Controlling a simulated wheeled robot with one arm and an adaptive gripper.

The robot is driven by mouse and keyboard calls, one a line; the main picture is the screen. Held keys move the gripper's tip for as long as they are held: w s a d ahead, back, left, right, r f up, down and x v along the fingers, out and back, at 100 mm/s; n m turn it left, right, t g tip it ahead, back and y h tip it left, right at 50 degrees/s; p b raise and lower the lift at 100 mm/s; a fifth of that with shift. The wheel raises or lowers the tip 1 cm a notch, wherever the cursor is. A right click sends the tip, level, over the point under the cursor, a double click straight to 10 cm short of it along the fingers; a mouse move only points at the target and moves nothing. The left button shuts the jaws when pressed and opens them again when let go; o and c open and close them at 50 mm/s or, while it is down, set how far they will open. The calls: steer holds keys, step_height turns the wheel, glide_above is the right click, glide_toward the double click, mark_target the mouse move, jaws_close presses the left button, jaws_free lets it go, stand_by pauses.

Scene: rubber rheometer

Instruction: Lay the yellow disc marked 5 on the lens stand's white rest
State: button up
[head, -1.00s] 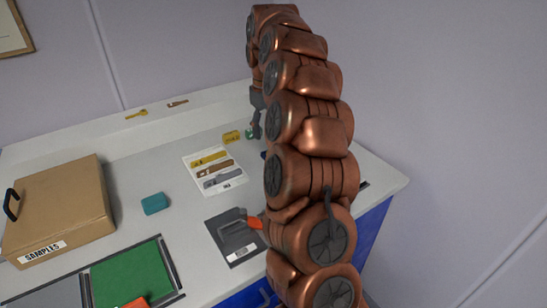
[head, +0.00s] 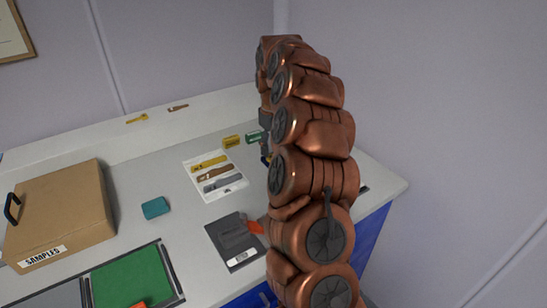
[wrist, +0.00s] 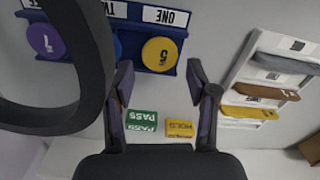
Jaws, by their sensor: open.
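The yellow disc marked 5 (wrist: 160,54) lies in a dark blue rack (wrist: 136,27) with white labels reading ONE and TWO, at the top of the wrist view. My gripper (wrist: 160,85) is open and empty, its two fingers apart on either side just below the disc in the picture; the disc is not held. A large dark ring (wrist: 105,75) fills the left of the wrist view, close to the camera; it may belong to the lens stand, but I cannot tell. The white rest is not visible. In the head view my arm hides most of the gripper and the rack.
A purple disc (wrist: 45,42) sits in the rack's left part. The green PASS block (wrist: 141,121) and yellow HOLD block (wrist: 179,128) lie near my gripper. A tool card (head: 215,176), teal block (head: 155,207), SAMPLES box (head: 60,215) and green mat (head: 130,277) occupy the bench.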

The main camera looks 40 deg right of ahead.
steer(key=shift+f, duration=1.35)
steer(key=c, duration=0.6)
steer(key=shift+c, duration=0.2)
steer(key=shift+r, duration=0.1)
